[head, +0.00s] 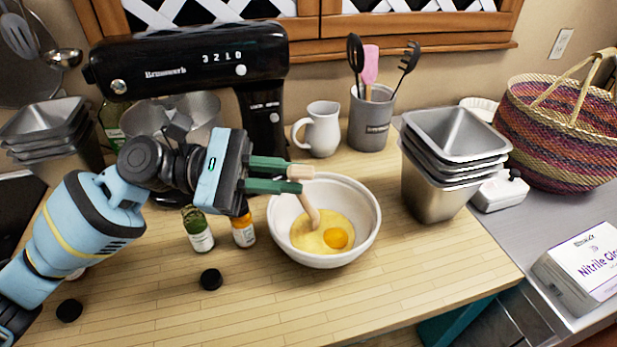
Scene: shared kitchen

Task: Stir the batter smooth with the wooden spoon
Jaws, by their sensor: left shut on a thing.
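A white bowl (369,232) stands on the wooden counter, holding yellow batter (312,236) with a whole egg yolk (336,238) on its right part. My left gripper (301,178) reaches in from the left over the bowl's back left rim. Its green fingers are shut on the wooden spoon (309,208) near the handle's top. The spoon tilts down into the bowl and its lower end is in the batter, so the spoon's head is hidden. My right gripper is not in view.
Two small bottles (198,230) stand close left of the bowl, with a black cap (211,279) in front. A black stand mixer (190,62), white pitcher (318,129) and utensil crock (371,120) stand behind. Stacked metal pans (440,180) are at right. The front counter is mostly clear.

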